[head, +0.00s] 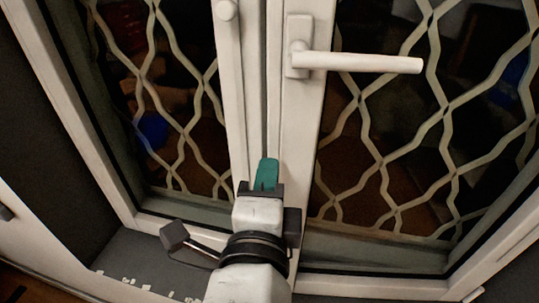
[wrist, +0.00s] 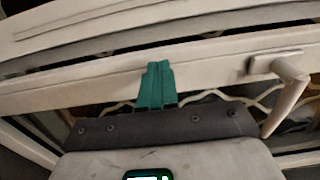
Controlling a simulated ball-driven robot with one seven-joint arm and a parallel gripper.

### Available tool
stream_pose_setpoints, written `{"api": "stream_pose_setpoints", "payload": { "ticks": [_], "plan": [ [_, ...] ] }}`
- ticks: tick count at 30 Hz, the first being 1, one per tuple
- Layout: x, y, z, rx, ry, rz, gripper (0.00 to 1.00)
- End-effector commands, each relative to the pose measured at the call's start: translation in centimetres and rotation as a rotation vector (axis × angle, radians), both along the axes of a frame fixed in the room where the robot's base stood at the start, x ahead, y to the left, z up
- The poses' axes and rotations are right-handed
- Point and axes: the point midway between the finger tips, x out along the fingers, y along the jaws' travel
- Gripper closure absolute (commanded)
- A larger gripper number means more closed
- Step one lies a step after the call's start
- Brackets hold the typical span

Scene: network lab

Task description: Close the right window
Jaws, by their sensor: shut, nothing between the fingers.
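The right window (head: 303,130) has a white frame and a white lever handle (head: 360,63) that points right, roughly horizontal. The handle also shows at the right of the wrist view (wrist: 288,92). My gripper (head: 266,174) has teal fingers, shut together and empty. In the head view they overlap the upright frame strips where the two windows meet, below and left of the handle. In the wrist view the fingertips (wrist: 158,72) lie over a white frame bar, left of the handle. I cannot tell whether they touch it, or how far the window stands open.
A pale metal lattice (head: 445,110) shows through the panes. A grey sill (head: 130,262) with small white flakes lies at lower left.

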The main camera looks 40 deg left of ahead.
Motion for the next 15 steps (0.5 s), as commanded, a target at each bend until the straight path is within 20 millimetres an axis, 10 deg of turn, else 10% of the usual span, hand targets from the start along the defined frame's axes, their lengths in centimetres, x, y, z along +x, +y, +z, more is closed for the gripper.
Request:
{"api": "stream_pose_setpoints", "payload": {
  "ticks": [15],
  "plan": [
    [2.0, 1.7, 0.0, 0.000, 0.000, 0.000, 1.00]
  ]
}}
